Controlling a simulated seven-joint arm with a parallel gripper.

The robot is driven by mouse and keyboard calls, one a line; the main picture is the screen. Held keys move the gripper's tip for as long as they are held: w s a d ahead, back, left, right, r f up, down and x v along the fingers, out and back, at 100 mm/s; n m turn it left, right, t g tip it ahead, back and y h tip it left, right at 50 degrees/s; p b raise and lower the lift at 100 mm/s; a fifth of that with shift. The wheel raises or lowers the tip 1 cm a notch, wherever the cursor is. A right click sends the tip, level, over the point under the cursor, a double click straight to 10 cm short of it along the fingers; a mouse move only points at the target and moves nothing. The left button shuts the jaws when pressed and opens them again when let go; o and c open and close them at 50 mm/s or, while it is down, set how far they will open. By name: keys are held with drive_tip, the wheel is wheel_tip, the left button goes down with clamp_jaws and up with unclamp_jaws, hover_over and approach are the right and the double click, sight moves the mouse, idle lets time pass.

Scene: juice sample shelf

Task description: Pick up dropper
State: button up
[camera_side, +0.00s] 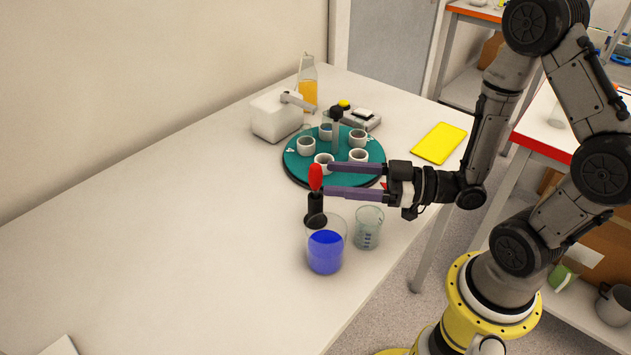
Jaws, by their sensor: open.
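The dropper (316,178) shows as a red bulb standing upright in a black holder (315,210) on the white table. The lower part of the dropper is hidden inside the holder. My gripper (327,180) is open, with its two purple fingers pointing left and level. Its fingertips are right by the dropper, at about bulb height in the picture. I cannot tell whether the fingers are around the dropper or just beside it, or whether they touch it.
A beaker of blue liquid (326,252) and an empty beaker (368,229) stand in front. A green round tray (294,172) with several white cups is behind. The table's left is clear.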

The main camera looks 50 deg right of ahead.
drive_tip(key=x, duration=0.7)
drive_tip(key=shift+w+a, duration=0.15)
drive_tip(key=shift+w, duration=0.2)
drive_tip(key=c, duration=0.9)
